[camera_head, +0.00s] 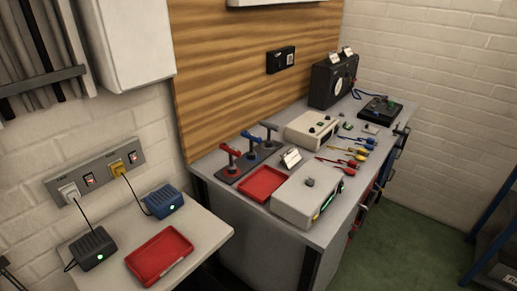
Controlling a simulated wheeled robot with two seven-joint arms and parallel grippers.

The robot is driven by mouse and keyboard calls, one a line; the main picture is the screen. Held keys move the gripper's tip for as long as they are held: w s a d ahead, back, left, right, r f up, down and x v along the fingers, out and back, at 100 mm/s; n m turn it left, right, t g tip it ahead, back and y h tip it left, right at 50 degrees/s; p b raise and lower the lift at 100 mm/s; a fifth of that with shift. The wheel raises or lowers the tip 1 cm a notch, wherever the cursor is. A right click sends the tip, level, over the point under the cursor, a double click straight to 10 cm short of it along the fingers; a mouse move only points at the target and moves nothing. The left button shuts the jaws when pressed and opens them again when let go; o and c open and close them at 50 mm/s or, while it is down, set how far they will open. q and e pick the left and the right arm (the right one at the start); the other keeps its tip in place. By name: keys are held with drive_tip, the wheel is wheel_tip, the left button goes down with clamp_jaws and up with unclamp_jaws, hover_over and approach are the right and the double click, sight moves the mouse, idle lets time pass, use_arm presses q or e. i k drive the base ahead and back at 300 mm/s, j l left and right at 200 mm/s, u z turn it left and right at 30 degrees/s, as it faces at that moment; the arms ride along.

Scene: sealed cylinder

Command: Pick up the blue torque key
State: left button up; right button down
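A dark rack (252,164) with several upright T-handled keys stands on the grey workbench against the wooden panel. The key that looks blue (251,155) is in the middle of the rack, between a red key (230,159) and a dark grey key (269,136). Neither of my grippers is in view.
A red tray (262,184) and a white instrument box (307,199) stand in front of the rack. A small sign (291,158), a second box (312,129) and several screwdrivers (345,157) lie to the right. A lower side table (208,236) holds another red tray (160,256) and two adapters.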

sight(251, 154)
drive_tip(key=i+l+u, duration=0.15)
drive_tip(key=u, duration=0.2)
drive_tip(key=i+l+u, duration=0.2)
drive_tip(key=u, duration=0.2)
drive_tip(key=i, duration=0.1)
